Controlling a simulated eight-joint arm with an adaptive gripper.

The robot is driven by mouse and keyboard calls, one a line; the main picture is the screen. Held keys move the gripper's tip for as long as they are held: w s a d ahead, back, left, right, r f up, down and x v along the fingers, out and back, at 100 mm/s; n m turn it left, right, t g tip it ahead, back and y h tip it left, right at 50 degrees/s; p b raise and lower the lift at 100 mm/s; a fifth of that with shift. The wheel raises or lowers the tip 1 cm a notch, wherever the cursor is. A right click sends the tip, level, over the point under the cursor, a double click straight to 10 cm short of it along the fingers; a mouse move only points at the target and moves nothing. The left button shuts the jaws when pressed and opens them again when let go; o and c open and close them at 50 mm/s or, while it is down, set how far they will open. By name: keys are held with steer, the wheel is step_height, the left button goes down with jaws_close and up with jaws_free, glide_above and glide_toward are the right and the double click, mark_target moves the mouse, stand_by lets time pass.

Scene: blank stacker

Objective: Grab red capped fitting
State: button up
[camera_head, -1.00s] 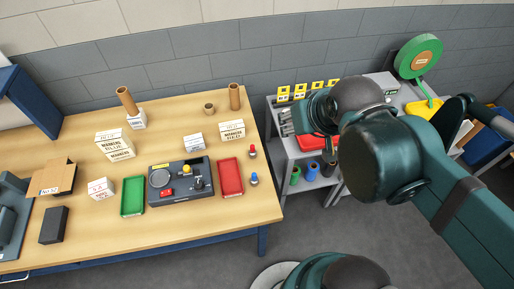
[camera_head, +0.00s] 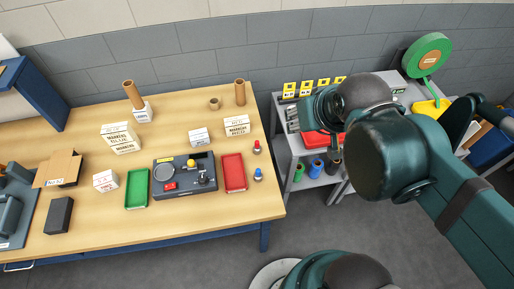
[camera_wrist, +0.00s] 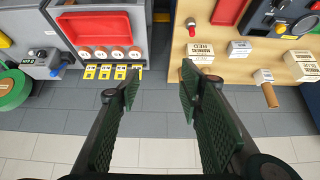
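The red capped fitting (camera_head: 257,147) stands upright near the right edge of the wooden table, just behind a blue capped fitting (camera_head: 258,175). In the wrist view the red fitting (camera_wrist: 191,24) shows small near the top, on the table edge. My gripper (camera_wrist: 160,84) is open and empty, its two dark green fingers apart over the floor and the gap between table and cart. It is well short of the fitting. In the head view the gripper's fingers are mostly hidden by my own arm.
A red tray (camera_head: 234,186), a black fixture (camera_head: 185,183), a marker carton (camera_head: 237,125) and a cardboard tube (camera_head: 240,92) stand near the fitting. A grey cart (camera_head: 288,142) with a red bin (camera_wrist: 97,27) is beside the table.

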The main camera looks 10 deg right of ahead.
steer(key=shift+w, duration=0.1)
steer(key=n+g, duration=0.7)
steer(key=n, duration=1.1)
glide_above(257, 146)
steer(key=f, duration=1.8)
steer(key=shift+w+d+f, duration=0.35)
steer(key=shift+a+f+n, duration=0.25)
steer(key=shift+f+n, duration=0.55)
steer(key=shift+f, duration=0.05)
steer(key=shift+f, duration=0.1)
steer(key=shift+f, duration=1.2)
steer(key=shift+f, duration=0.15)
steer(key=shift+w+f, duration=0.1)
steer(key=shift+f, duration=2.35)
